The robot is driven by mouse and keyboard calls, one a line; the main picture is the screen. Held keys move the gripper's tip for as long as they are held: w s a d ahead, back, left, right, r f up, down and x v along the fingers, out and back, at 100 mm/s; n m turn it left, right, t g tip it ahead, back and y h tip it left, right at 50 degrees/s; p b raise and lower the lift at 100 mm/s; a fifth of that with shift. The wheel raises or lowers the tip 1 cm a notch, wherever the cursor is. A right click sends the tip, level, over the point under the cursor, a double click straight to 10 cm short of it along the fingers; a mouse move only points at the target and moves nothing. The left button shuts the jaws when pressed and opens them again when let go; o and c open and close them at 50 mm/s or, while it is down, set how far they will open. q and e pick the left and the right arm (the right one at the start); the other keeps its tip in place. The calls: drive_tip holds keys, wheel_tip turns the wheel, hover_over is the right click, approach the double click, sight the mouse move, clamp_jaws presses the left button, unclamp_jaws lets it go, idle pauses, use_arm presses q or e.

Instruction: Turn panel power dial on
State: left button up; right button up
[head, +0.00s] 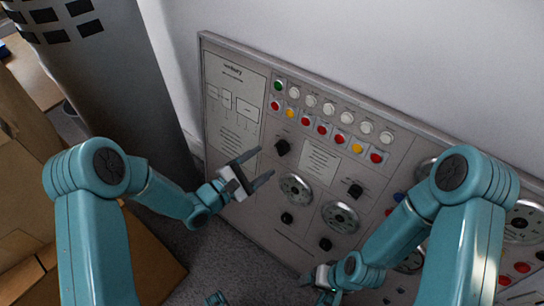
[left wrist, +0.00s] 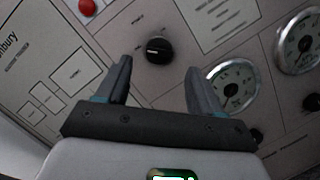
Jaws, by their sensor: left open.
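The grey control panel (head: 235,180) leans against the white wall. A black dial (head: 283,147) sits on it below the left end of the button rows; I take it as the power dial, though its label is too small to read. My left gripper (head: 265,162) is open and empty, just left of and below this dial. In the left wrist view the dial (left wrist: 157,50) shows between and just beyond the open fingertips (left wrist: 160,66), apart from both. My right gripper (head: 320,277) is low in the head view; its fingers are too unclear to tell.
Rows of red, yellow and white buttons (head: 322,129) run above the dial. Round gauges (head: 296,189) and other black knobs (head: 355,191) lie to its right and below. A grey cylinder (head: 100,70) and cardboard boxes (head: 150,255) stand left.

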sight(281, 149)
use_arm(q)
drive_tip(key=x, duration=0.4)
drive_tip(key=shift+w+d+b, duration=0.3)
drive_tip(key=shift+b, duration=0.05)
drive_tip(key=c, duration=1.1)
drive_tip(key=shift+o, duration=0.2)
